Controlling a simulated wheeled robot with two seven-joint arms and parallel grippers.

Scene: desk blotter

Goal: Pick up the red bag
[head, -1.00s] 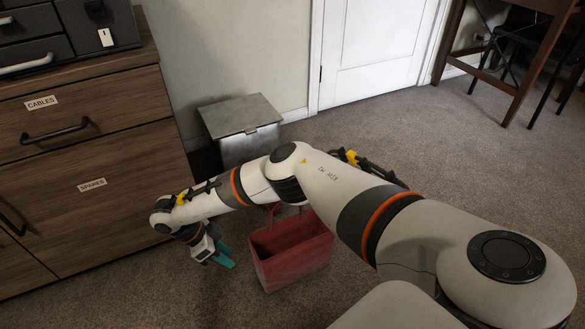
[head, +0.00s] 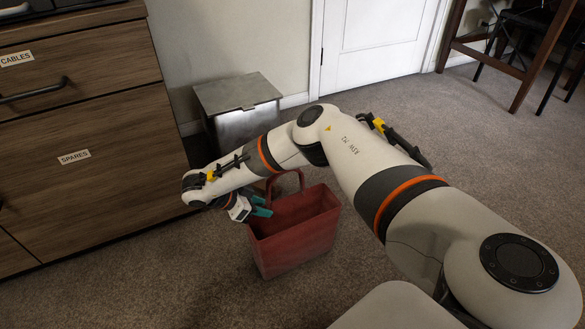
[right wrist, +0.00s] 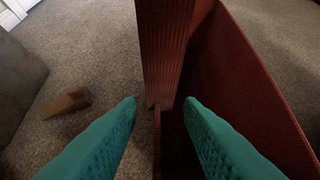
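The red bag (head: 296,247) stands upright on the carpet, open at the top, with its handle loop (head: 286,180) raised. It also shows in the right wrist view (right wrist: 245,75). My right gripper (head: 262,207) is at the bag's left end, near the rim. In the right wrist view its two teal fingers (right wrist: 160,103) are open. The ribbed handle strip (right wrist: 165,50) and the bag's wall edge lie in the gap between them. The right finger overlaps the bag's inside; the left finger is over carpet. Contact cannot be told. My left gripper is not in view.
A grey metal bin (head: 240,95) stands behind my right forearm. A wooden drawer cabinet (head: 95,185) fills the left side. A small brown wedge (right wrist: 66,103) lies on the carpet. A white door (head: 375,40) and a wooden table leg (head: 528,75) are farther back. Carpet right of the bag is clear.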

